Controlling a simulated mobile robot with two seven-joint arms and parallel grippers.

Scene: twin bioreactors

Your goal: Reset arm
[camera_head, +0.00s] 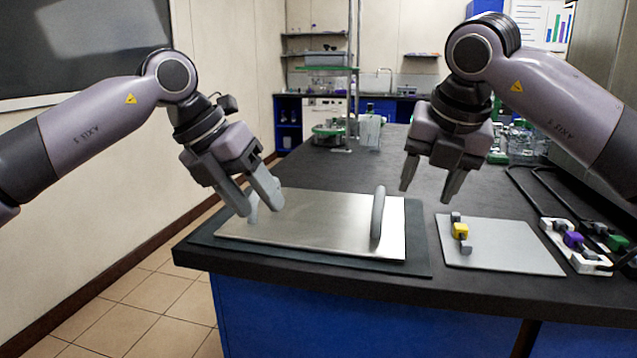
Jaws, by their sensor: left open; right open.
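My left gripper (258,203) is open and empty. Its fingers point down and to the right, in front of the left handle of a metal tray (320,222). The left handle (252,207) is partly hidden by a finger; I cannot tell whether they touch. My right gripper (426,187) is open and empty, with its fingers pointing down above the dark counter. It is to the right of the tray's upright right handle (378,212) and apart from it. The tray lies flat on a dark mat (421,260).
A light plate (510,252) with a yellow-and-grey part (460,230) lies right of the mat. A white block with coloured clamps (573,243) and black cables sit at the right edge. A green-based stand (332,128) is further back. The middle of the counter (320,175) is clear.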

